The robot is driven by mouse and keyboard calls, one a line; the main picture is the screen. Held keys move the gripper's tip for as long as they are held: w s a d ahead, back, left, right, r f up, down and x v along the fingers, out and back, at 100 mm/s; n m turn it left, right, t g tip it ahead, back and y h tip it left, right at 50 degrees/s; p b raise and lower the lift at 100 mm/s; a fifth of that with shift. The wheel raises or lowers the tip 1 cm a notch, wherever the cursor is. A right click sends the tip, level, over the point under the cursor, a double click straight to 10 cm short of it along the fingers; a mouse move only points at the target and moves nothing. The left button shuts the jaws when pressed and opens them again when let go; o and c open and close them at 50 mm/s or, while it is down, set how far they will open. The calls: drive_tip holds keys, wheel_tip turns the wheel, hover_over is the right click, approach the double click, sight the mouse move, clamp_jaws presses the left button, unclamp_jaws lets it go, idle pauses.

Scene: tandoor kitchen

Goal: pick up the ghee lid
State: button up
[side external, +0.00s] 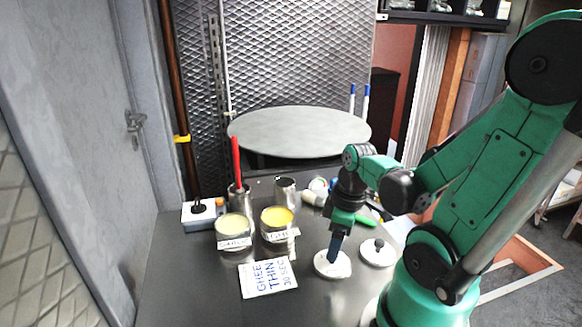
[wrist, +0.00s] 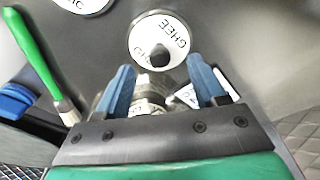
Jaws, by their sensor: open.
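The ghee lid (wrist: 175,28) is a white disc with a dark knob, lettered GHEE, ahead of my fingers in the wrist view. In the side view, the white lid (side external: 326,270) under my fingertips appears to be this one, flat on the dark counter, its knob hidden. My gripper (side external: 335,260) points down over it. In the wrist view, my gripper (wrist: 162,72) is open, with blue fingers apart and nothing held. The knob shows just beyond the gap between the tips. I cannot tell whether the fingers touch the lid.
A second knobbed lid (side external: 377,254) lies close on the right, partly cut off in the wrist view (wrist: 82,4). A green-handled tool (wrist: 35,50) lies near. The front counter is clear.

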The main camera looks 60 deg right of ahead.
drive_tip(key=shift+w+f, duration=0.15)
drive_tip(key=shift+f, duration=1.05)
clamp_jaws()
